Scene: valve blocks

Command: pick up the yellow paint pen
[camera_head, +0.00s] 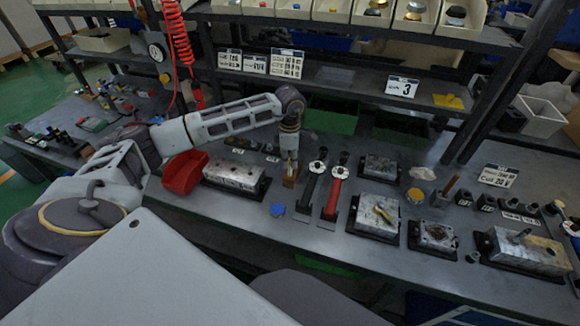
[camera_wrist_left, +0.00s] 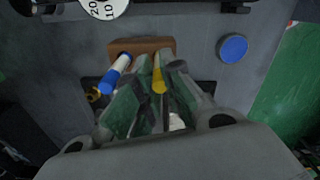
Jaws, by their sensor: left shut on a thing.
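The yellow paint pen (camera_wrist_left: 158,76) shows in the left wrist view, between the fingers of my left gripper (camera_wrist_left: 156,84), which is shut on it. The pen's far end overlaps a brown wooden block (camera_wrist_left: 142,45); I cannot tell whether it still sits in it. A blue and white pen (camera_wrist_left: 117,72) stands at the block's left, outside the fingers. In the head view my left gripper (camera_head: 290,158) points down above the wooden block (camera_head: 291,178), and the yellow pen is too small to make out there. My right gripper is not in view.
A red bin (camera_head: 185,172) and a metal valve block (camera_head: 234,175) lie left of the gripper. A blue cap (camera_head: 277,210) lies in front. Black and red wrenches (camera_head: 334,192) stand close on the right. Shelves with bins (camera_head: 338,11) hang behind.

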